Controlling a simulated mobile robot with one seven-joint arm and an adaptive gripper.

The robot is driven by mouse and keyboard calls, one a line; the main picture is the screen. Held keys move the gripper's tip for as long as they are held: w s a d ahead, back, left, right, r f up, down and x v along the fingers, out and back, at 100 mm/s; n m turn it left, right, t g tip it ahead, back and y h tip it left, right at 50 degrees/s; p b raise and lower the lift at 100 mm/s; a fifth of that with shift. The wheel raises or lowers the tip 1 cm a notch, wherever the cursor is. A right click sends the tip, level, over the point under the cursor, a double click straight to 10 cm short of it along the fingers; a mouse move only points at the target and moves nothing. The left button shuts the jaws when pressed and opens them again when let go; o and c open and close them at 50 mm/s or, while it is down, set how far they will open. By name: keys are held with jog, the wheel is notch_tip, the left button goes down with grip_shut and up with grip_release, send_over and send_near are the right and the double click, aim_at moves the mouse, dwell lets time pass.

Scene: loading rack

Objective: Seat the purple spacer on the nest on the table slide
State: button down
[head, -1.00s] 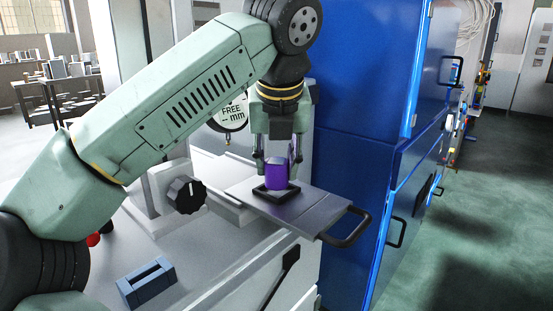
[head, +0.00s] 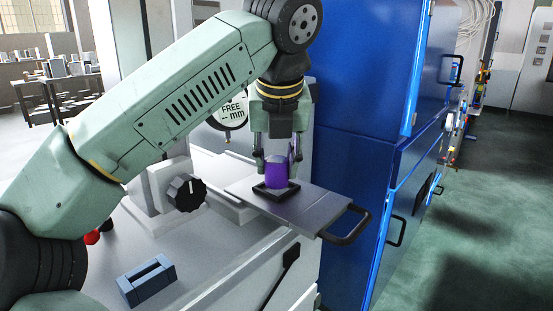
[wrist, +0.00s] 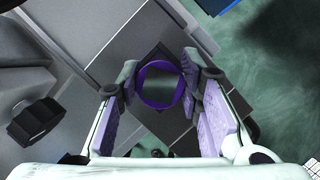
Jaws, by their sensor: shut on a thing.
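The purple spacer (head: 276,172) is a short upright hollow cylinder over the table slide (head: 310,208). In the wrist view its round purple rim (wrist: 143,97) shows from above, with its open middle. The nest (head: 262,191) is a dark square frame on the slide, directly under the spacer; its dark corners also show around the ring in the wrist view (wrist: 158,47). My gripper (head: 277,155) points down and is shut on the spacer, one finger on each side. Whether the spacer's bottom touches the nest or hangs just above it, I cannot tell.
A black handle (head: 348,224) sticks out from the slide's right end. A black knob (head: 186,192) and a round gauge (head: 229,112) stand left of my gripper. A blue cabinet (head: 352,190) rises close behind on the right. A slotted blue-grey block (head: 147,280) lies in front.

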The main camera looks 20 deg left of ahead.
jog(key=shift+f+b, duration=0.5)
jog(key=shift+f, duration=0.1)
jog(key=c, duration=1)
grip_release()
jog(key=shift+c, duration=0.2)
jog(key=shift+r, duration=0.1)
